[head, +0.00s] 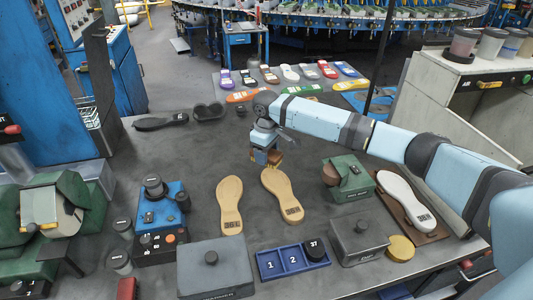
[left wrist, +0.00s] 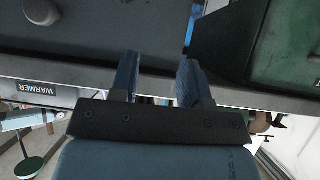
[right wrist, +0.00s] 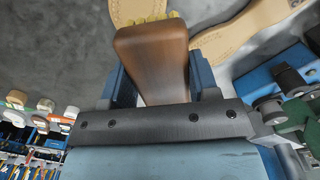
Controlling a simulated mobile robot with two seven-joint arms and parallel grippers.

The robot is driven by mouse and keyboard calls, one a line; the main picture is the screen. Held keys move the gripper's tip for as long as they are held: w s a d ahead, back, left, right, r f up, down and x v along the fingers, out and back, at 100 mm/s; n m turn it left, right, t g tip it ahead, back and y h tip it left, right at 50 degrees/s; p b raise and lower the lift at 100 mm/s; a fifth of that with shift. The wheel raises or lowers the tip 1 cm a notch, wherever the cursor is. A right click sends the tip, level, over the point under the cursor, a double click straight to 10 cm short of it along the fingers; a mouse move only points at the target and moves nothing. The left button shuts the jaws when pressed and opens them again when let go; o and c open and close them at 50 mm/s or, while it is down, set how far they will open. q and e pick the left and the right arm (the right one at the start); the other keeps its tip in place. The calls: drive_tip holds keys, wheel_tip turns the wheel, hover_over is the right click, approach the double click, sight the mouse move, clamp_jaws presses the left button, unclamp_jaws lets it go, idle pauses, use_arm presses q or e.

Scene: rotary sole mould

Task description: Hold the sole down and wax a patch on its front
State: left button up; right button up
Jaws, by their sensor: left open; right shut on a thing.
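Two tan soles lie on the grey table, a left one (head: 230,207) and a right one (head: 279,191); both have a printed label at the near end. My right gripper (head: 264,156) is shut on a wooden brush (head: 275,157) just past the far end of the right sole. In the right wrist view the brown brush handle (right wrist: 155,60) is between the fingers, its yellow bristles (right wrist: 148,18) close to a sole (right wrist: 124,10); I cannot tell whether they touch. My left gripper (left wrist: 158,78) is open and empty near a table edge, outside the head view.
A white sole (head: 400,195) lies on a brown board at the right. A blue tray (head: 292,262), grey lidded boxes (head: 215,265), a green block (head: 350,180) and a blue control box (head: 160,215) stand around the tan soles.

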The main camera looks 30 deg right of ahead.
use_arm(q)
drive_tip(key=shift+f+b, duration=0.3)
drive_tip(key=shift+f, duration=0.4)
drive_tip(key=shift+r, duration=0.2)
